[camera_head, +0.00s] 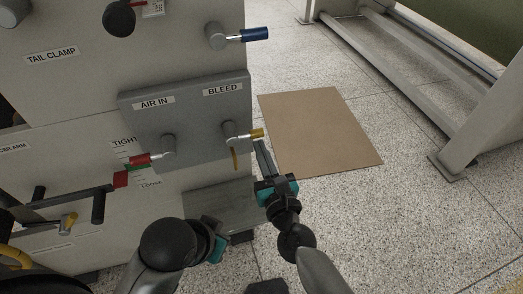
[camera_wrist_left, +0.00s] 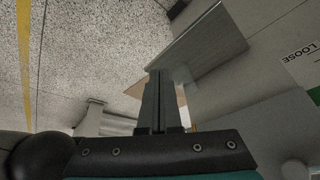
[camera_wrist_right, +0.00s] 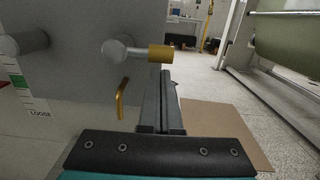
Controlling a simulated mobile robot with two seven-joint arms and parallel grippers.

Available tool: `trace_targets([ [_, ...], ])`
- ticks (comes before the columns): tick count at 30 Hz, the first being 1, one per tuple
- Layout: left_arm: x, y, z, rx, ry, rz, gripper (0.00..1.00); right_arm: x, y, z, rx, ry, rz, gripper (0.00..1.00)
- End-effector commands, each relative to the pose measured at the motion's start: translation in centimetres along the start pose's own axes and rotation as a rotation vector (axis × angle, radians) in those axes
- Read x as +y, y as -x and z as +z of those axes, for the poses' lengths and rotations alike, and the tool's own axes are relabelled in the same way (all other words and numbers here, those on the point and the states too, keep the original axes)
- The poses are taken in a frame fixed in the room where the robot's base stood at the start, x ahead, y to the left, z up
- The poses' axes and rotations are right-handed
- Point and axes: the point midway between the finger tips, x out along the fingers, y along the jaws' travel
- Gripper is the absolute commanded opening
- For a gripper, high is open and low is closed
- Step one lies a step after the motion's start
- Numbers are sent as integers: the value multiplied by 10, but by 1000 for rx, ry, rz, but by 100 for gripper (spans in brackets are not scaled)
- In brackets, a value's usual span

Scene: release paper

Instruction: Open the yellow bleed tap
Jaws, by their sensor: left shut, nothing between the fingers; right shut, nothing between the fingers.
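The yellow bleed tap (camera_head: 256,134) sits under the BLEED label on a grey panel. Its handle points right, roughly level. In the right wrist view the yellow handle (camera_wrist_right: 160,53) extends from a grey stem, with a thin yellow bent piece below. My right gripper (camera_head: 259,146) is shut and empty, its tips just below the handle's outer end. In the right wrist view its fingers (camera_wrist_right: 166,76) rise close to that end; contact cannot be told. My left gripper (camera_wrist_left: 160,75) is shut and empty, low in front of the machine, away from the tap.
A blue-handled tap (camera_head: 254,35) sits above. A grey plate (camera_head: 200,205) juts out low, near my left gripper. A brown sheet (camera_head: 320,130) lies on the floor at right, with open floor around it.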

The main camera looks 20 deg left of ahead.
Motion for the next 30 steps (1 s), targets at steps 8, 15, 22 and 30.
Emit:
trace_targets([
  [8, 0, 0, 0, 0, 1, -1, 0, 0, 0, 0, 0, 0, 0, 0],
  [15, 0, 0, -1, 0, 1, -1, 0, -1, 0, 2, 0, 30, 1, 0],
  [22, 0, -8, 4, -15, 1, 0, 0, -2, 0, 4, 0, 69, 3, 0],
  [30, -1, -12, 2, -17, -1, -1, 0, -3, 0, 7, -1, 113, 5, 0],
])
